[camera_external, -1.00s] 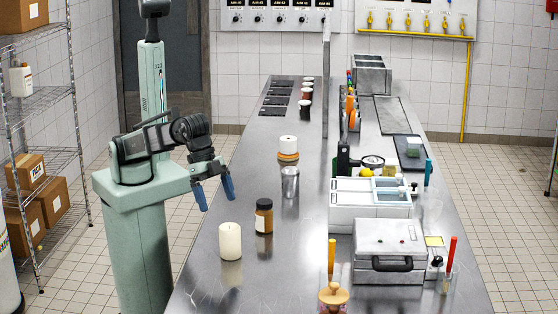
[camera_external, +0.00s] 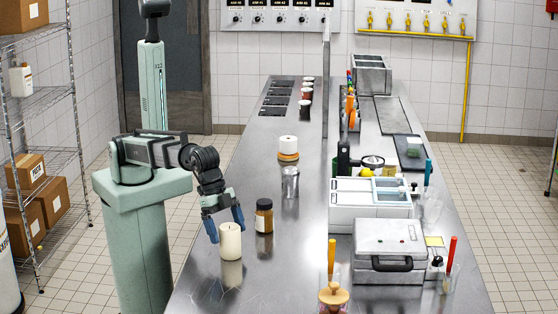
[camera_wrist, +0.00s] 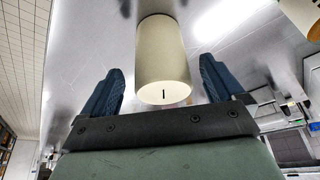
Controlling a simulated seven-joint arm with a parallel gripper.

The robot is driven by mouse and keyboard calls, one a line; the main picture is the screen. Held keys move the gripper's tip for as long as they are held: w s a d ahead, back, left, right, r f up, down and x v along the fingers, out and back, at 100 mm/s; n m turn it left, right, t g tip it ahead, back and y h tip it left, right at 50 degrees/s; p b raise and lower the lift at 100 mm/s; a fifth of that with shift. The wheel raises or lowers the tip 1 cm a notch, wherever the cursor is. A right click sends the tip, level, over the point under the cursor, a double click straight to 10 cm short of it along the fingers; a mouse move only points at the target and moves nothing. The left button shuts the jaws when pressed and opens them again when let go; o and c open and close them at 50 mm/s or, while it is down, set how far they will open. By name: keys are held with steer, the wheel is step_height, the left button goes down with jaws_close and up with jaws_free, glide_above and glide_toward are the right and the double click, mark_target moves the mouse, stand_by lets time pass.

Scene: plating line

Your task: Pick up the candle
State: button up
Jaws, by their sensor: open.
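The candle (camera_external: 230,243) is a cream-white cylinder standing upright near the left edge of the metal table in the external view. In the wrist view the candle (camera_wrist: 163,62) lies between and beyond the fingers, its dark wick visible. My gripper (camera_external: 225,232) is open, its blue fingers apart at the candle's upper part. In the wrist view my gripper (camera_wrist: 163,92) has one finger on either side of the candle, with a gap on both sides. I see no contact.
A brown jar (camera_external: 264,216) with a dark lid stands close to the candle's right. A grey case (camera_external: 389,240) and a white box (camera_external: 345,215) occupy the right side. The table in front of the candle is clear.

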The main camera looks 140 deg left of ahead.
mark_target(230, 238)
steer(key=shift+x, duration=1.65)
steer(key=shift+a, duration=0.15)
steer(key=c, duration=1.2)
